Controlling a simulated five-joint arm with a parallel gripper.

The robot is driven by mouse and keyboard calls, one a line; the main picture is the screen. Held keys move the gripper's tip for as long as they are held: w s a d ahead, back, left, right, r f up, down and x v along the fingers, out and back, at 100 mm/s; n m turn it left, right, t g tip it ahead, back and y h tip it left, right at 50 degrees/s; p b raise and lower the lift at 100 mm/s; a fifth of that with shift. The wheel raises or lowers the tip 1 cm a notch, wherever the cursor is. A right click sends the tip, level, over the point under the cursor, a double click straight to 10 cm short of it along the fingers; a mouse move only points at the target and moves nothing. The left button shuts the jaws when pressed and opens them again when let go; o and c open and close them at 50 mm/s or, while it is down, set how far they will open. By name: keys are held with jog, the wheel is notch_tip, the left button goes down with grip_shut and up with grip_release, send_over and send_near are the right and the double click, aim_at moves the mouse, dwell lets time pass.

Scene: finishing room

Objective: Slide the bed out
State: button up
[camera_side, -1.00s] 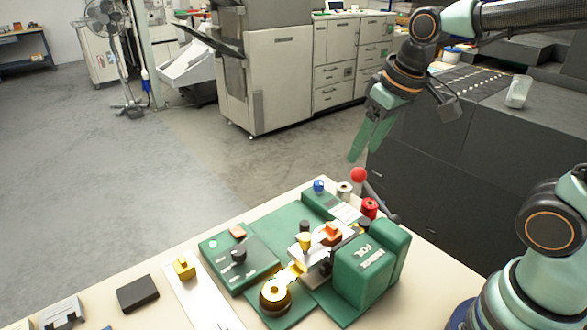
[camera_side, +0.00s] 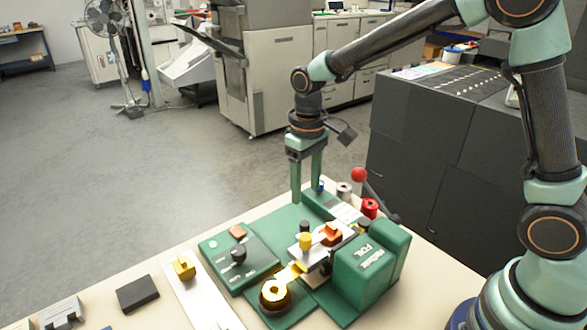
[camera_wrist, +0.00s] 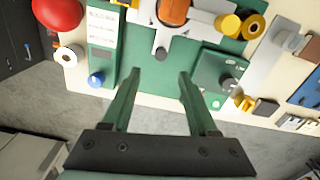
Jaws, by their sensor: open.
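The green foil machine (camera_side: 372,268) stands on the table. A light grey metal bed (camera_wrist: 203,24) lies on its green base, with an orange block (camera_side: 332,233) on top. It also shows in the side view (camera_side: 315,251). A dark knob (camera_wrist: 160,54) sits at the bed's edge nearest my gripper in the wrist view. My gripper (camera_side: 307,192) points down, open and empty, above the far side of the machine's base. In the wrist view its fingertips (camera_wrist: 160,75) are apart, short of the dark knob. They seem to touch nothing.
A green control box (camera_side: 239,262) and a brass roll (camera_side: 275,294) stand at the front left. Open floor lies behind the table.

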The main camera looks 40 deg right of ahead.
aim_at(305, 223)
notch_tip(305, 223, down, 9)
jog(key=shift+f, duration=0.2)
dwell(0.3)
grip_shut()
dwell(1.3)
